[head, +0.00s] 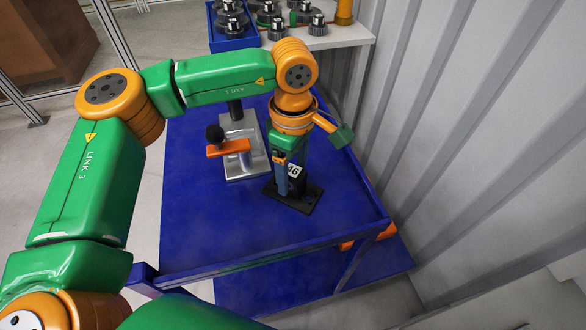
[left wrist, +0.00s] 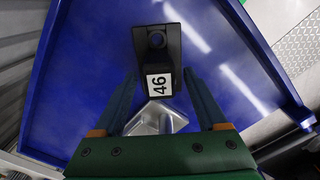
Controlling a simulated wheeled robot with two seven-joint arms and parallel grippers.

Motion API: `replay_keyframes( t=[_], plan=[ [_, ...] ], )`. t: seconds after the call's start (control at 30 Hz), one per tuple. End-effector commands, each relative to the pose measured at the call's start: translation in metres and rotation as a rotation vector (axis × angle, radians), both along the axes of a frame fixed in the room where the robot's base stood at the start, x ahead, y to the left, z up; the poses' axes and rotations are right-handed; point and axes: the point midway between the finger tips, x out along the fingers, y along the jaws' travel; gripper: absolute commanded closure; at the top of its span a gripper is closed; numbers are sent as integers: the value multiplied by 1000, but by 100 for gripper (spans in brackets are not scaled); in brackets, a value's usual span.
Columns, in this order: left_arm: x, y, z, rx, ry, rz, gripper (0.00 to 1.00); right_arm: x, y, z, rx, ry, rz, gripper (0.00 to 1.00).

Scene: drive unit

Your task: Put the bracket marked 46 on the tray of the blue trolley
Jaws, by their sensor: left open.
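The bracket marked 46 (head: 298,200) is black, with a flat base plate and an upright block bearing a white label. It stands on the blue tray of the trolley (head: 200,220), towards its right side. In the left wrist view the bracket (left wrist: 158,45) shows a round hole in its top end, and the 46 reads sideways. My left gripper (head: 282,188) is open at the bracket. In the left wrist view its two fingers (left wrist: 160,90) lie on either side of the labelled block, with visible gaps. My right gripper is not in view.
A metal clamp fixture (head: 242,165) with an orange handle and black knob stands on the tray just left of the bracket. A pale shelf (head: 335,38) and a blue bin (head: 222,45) with several gears are behind. A corrugated wall (head: 480,130) is close on the right.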

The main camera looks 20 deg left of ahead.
Motion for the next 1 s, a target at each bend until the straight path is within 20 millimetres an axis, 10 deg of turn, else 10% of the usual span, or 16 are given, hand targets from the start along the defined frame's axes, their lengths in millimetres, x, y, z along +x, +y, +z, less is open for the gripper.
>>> replay_keyframes(
  t=[0.5,1.0],
  plan=[
    [0,-1,112,-1,-2,0,25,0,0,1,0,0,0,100],
    [0,0,117,-1,-1,-1,25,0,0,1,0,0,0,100]
  ],
)
